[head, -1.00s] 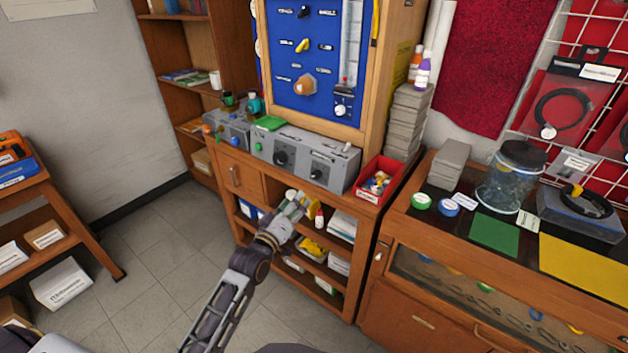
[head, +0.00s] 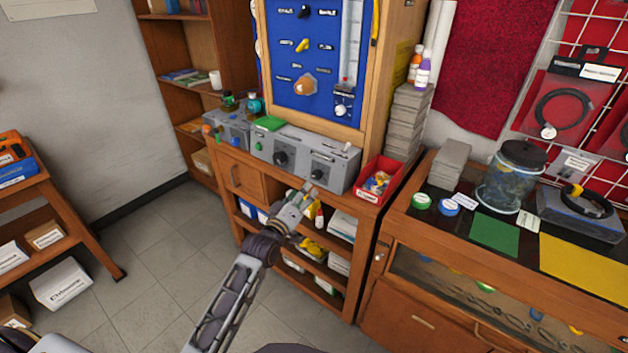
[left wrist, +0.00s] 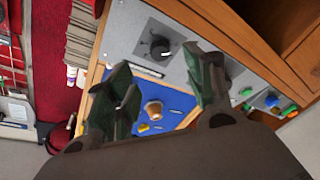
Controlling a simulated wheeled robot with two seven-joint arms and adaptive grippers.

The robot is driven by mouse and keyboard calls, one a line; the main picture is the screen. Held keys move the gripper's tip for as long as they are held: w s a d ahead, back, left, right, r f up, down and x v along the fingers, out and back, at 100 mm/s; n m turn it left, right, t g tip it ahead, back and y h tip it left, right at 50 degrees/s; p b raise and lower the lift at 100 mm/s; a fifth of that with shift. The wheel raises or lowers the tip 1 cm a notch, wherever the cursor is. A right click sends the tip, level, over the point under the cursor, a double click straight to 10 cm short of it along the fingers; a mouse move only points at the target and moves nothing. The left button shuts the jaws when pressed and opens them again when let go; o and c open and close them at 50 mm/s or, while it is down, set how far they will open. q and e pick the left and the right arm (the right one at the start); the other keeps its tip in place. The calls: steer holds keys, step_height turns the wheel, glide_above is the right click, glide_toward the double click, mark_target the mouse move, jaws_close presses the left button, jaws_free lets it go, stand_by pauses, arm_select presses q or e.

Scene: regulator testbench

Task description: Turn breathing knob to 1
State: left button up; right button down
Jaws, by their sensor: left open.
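Grey control boxes stand on the wooden bench. One black knob (head: 281,158) is on the middle grey box (head: 262,147), and another black knob (head: 316,172) is on the box to its right. Their labels are too small to read, so I cannot tell which is the breathing knob. My left gripper (head: 308,190) is open and empty, in front of and below the right box, apart from the knobs. In the left wrist view, a black knob (left wrist: 160,47) on a grey panel shows beyond the spread fingers of the left gripper (left wrist: 160,88). My right gripper is not in view.
A blue panel (head: 325,60) with several knobs rises behind the boxes. A red bin (head: 369,195) of small parts sits right of them, beside stacked grey blocks (head: 405,125). Shelves with goods lie below.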

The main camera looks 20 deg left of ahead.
mark_target(316, 177)
arm_select(q)
steer(key=shift+w+d, duration=0.2)
steer(key=shift+w, duration=1.2)
steer(key=shift+w+d, duration=0.2)
steer(key=shift+w, duration=1.15)
steer(key=shift+w+d+r, duration=0.1)
steer(key=shift+w, duration=0.55)
steer(key=shift+w+d, duration=0.1)
steer(key=shift+w, duration=0.95)
steer(key=c, duration=1)
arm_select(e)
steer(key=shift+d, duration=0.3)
